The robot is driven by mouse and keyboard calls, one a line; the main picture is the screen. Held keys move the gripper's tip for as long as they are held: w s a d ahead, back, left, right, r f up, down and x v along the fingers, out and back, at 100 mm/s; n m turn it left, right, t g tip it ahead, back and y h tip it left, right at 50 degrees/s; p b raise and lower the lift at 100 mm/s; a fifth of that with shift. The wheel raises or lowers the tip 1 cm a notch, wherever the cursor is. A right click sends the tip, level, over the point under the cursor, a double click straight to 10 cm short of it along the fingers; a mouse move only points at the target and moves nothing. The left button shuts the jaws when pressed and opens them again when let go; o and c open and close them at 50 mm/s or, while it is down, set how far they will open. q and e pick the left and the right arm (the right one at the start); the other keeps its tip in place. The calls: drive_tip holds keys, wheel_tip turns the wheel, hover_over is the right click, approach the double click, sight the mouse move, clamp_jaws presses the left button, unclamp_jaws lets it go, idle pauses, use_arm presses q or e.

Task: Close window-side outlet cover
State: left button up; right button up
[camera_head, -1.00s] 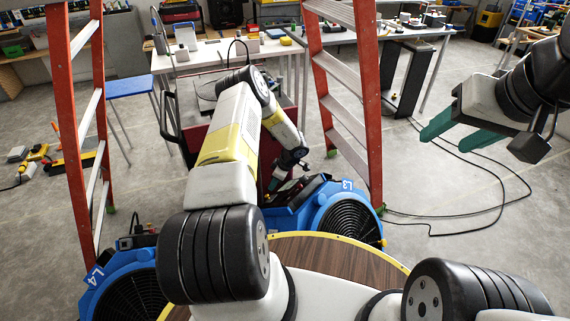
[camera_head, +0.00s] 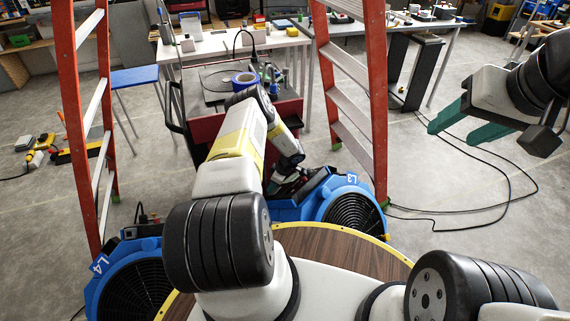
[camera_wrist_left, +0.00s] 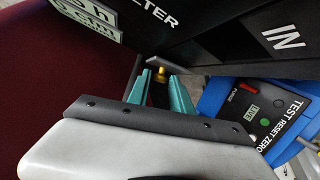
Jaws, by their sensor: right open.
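My left gripper (camera_wrist_left: 160,76) shows two teal fingers set apart in the left wrist view, with something dark between them. In the head view its forearm hides most of it, beside the blue fan unit marked L3 (camera_head: 353,203). In the left wrist view, a black panel with "FILTER" and "IN" lettering (camera_wrist_left: 232,35) lies just beyond the fingertips. A small brass-coloured part (camera_wrist_left: 160,71) shows near the tips; contact cannot be told. I cannot make out an outlet cover for certain. My right gripper (camera_head: 450,125) is open and empty at the right, above the floor.
Orange ladders stand left (camera_head: 93,130) and centre right (camera_head: 352,90). A red cart (camera_head: 205,124) carries blue tape (camera_head: 244,79). Fan unit L4 (camera_head: 125,280) sits lower left. A black cable (camera_head: 480,225) crosses the floor at right. A blue control box (camera_wrist_left: 262,115) is beside the panel.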

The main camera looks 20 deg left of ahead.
use_arm(q)
clamp_jaws()
drive_tip(key=shift+w+d+f+m+g+y, duration=0.15)
drive_tip(key=shift+m+g+y, duration=0.15)
drive_tip(key=shift+m, duration=0.3)
drive_tip(key=shift+o, duration=0.9)
unclamp_jaws()
drive_tip(key=v, duration=0.8)
